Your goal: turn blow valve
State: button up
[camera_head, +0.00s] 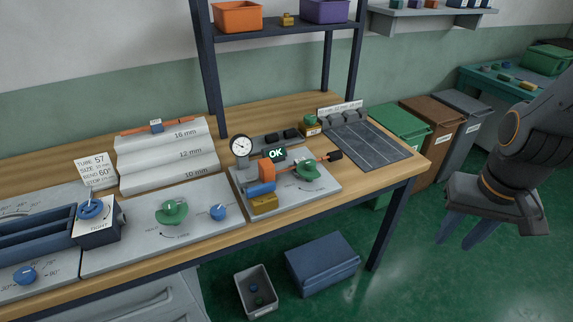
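No knob carries a readable label saying blow valve. A grey panel (125,255) on the bench holds a green knob (172,212) and a blue knob (218,212). To its right, a test station (325,185) has a round dial gauge (241,146), a display reading OK (277,154), an orange block, a blue cylinder and another green knob (307,169). My gripper (456,240) hangs at the far right, off the bench and well away from these knobs. Its two dark fingers point down with a gap between them, and nothing shows between them.
A stepped rack (165,160) stands at the bench's back. A blue knob sits on a dark box (97,230) at left. A dark lined tray (362,145) lies at the right end. Bins (400,127) stand beyond; a blue box (322,263) and grey bin are on the green floor.

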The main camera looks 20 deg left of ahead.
aim_at(260, 190)
jog(key=u, duration=0.35)
jog(key=i, duration=0.85)
jog(key=u, duration=0.65)
